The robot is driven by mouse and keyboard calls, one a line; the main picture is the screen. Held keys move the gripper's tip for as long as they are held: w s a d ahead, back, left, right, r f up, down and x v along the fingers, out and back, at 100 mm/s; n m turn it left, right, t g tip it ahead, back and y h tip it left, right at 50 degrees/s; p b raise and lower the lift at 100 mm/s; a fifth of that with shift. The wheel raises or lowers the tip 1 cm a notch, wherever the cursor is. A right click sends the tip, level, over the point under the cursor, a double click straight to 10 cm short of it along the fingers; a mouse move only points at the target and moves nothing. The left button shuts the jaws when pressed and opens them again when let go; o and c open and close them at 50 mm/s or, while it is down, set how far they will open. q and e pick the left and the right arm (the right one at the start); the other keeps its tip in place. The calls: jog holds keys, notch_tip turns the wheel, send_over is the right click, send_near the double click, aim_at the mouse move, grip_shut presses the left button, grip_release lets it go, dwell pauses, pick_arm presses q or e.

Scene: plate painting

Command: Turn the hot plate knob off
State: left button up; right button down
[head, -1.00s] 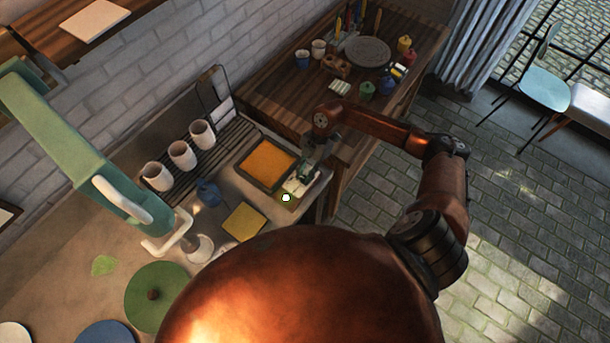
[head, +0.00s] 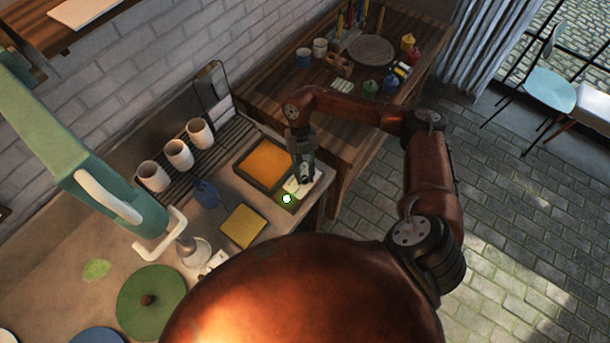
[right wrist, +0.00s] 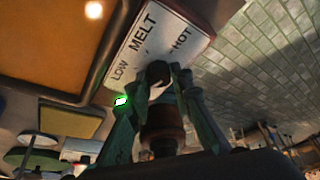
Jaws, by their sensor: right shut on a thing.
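The hot plate shows in the head view as a dark-framed tray with an orange surface (head: 267,163). Its white dial panel (head: 290,187) is at the front corner. In the right wrist view the panel (right wrist: 137,42) reads LOW, MELT and HOT, and the dark knob (right wrist: 158,72) stands at its lower edge. My right gripper (head: 302,178) reaches down to the panel. In the right wrist view its green fingers (right wrist: 158,88) are closed around the knob and partly hide it. The knob's exact setting cannot be read. My left gripper is not in view.
A small white light with a green rim (head: 287,198) sits by the panel. A yellow square (head: 243,226), a blue jug (head: 206,193) and several white cups (head: 179,154) are nearby. A wooden side table (head: 330,120) stands behind.

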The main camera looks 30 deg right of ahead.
jog(key=shift+w+a+n+h+b, duration=0.15)
jog(key=shift+n+h+b, duration=0.55)
jog(key=shift+n, duration=1.1)
jog(key=c, duration=1.7)
grip_release()
jog(key=shift+c, duration=0.2)
jog(key=v, duration=1.2)
